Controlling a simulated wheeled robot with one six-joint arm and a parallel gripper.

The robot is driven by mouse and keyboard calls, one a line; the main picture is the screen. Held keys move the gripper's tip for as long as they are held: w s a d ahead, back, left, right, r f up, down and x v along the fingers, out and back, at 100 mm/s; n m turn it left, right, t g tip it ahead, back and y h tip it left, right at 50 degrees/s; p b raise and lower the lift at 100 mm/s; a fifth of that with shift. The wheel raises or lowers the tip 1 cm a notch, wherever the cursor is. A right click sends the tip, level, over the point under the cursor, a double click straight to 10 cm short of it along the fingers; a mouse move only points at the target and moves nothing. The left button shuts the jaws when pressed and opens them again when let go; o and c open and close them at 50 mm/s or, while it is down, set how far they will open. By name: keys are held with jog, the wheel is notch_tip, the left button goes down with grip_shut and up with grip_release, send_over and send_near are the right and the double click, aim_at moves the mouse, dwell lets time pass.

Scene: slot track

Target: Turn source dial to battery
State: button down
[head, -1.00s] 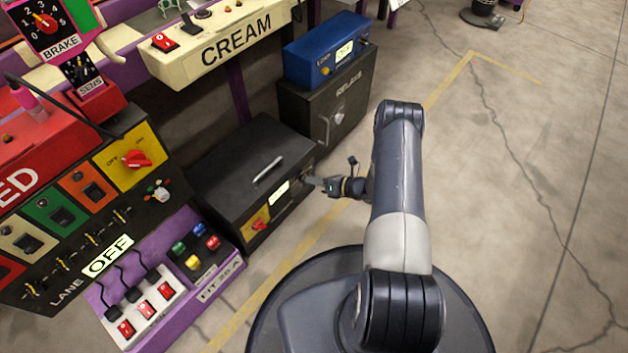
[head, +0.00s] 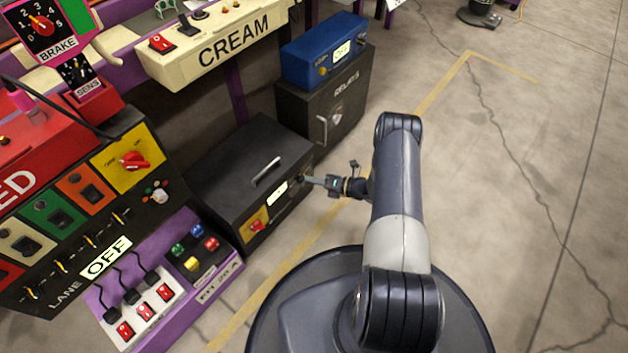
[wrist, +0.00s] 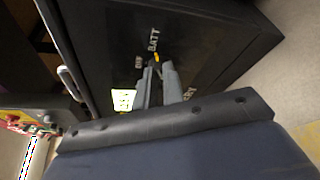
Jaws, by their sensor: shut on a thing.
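The source dial (wrist: 157,58) is on the front of a low black box (head: 232,178). In the wrist view its yellow mark shows between my fingertips, close to the BATT label (wrist: 153,40). An OFF label (wrist: 139,62) is beside it, and another label (wrist: 189,93) is partly hidden by a finger. My gripper (wrist: 159,70) is shut on the dial, whose body is mostly hidden by the fingers. In the head view my gripper (head: 307,179) reaches the right end of the box's front face.
A white plate (head: 277,192) and a yellow panel with a red knob (head: 257,226) are left of my gripper on the same face. A RELAYS cabinet (head: 350,105) with a blue unit (head: 322,60) on top stands behind.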

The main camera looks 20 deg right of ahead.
jog(key=shift+w+a, duration=0.1)
jog(key=shift+w, duration=0.1)
jog(key=c, duration=1.5)
grip_release()
jog(key=shift+a, duration=0.1)
jog(key=p+v, duration=0.3)
jog(key=v, duration=0.7)
jog(key=shift+s+d, duration=0.2)
jog(key=shift+d, duration=0.15)
jog(key=shift+a, duration=0.1)
jog(key=b+x, duration=0.3)
jog(key=x, duration=0.7)
jog(key=shift+a, duration=0.1)
